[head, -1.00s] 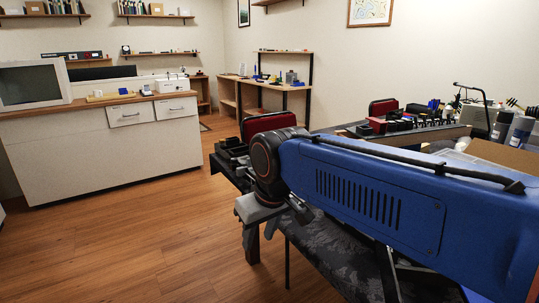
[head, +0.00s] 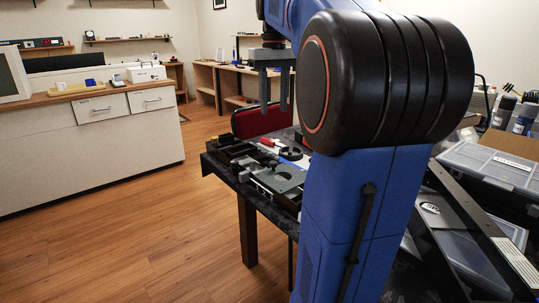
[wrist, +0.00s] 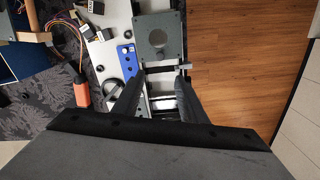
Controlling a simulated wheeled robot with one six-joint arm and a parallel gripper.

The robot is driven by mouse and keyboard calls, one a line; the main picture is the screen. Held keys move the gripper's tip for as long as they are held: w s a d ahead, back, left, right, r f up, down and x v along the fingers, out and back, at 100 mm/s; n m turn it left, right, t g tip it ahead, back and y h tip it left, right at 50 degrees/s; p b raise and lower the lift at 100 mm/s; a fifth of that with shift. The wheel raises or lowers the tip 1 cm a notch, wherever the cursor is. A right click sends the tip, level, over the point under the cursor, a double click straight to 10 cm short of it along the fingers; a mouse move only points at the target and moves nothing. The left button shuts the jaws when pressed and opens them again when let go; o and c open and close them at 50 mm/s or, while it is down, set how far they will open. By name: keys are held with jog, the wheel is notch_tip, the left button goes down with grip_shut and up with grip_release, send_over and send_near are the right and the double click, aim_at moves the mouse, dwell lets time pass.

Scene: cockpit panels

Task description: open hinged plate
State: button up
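The hinged plate looks to be the grey plate (head: 278,178) with a round hole, lying on the panel assembly on the dark table in the head view. It also shows at the top of the wrist view (wrist: 158,32), seen from above and lying flat. My gripper (head: 275,104) points down above the far part of the table, with a gap between its fingers. In the wrist view my gripper (wrist: 158,80) is open, with nothing between its fingers; the plate lies beyond the fingertips, apart from them. A dark bar crosses just below the plate.
A small blue panel (wrist: 128,60) with knobs sits left of the plate. An orange-handled tool (wrist: 81,93) and loose wires (wrist: 68,28) lie farther left. A red chair (head: 262,120) stands behind the table. Open wooden floor (head: 140,235) lies to the left.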

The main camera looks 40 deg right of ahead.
aim_at(274, 162)
notch_tip(274, 162, down, 17)
jog(key=shift+f, duration=0.15)
dwell(0.5)
grip_shut()
